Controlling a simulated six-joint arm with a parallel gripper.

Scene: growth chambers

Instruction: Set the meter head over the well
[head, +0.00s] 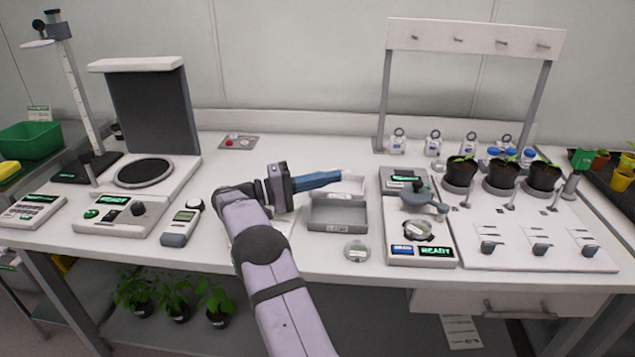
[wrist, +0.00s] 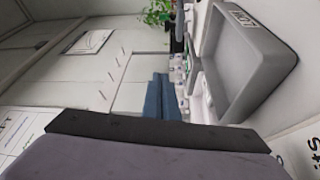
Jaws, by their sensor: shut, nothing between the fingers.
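The bench meter (head: 420,262) stands right of centre in the head view, with a lit green READY display on its front. Its grey-blue head (head: 425,201) sits toward the back of the unit on a short arm. A round well (head: 418,230) with a metallic rim lies in front of the head, which looks off to the back of it and not squarely over it. My gripper (head: 340,176) is left of the meter, pointing right above the trays, its blue fingers together and empty. The fingers (wrist: 163,98) also show in the wrist view. The meter is not clear there.
A grey tray (head: 338,226) and a pale tray (head: 358,187) lie between my gripper and the meter. A clear dish (head: 357,251) is in front. Potted seedlings (head: 460,171) on a white panel (head: 530,262) stand close right of the meter. A handheld device (head: 181,227) lies left.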

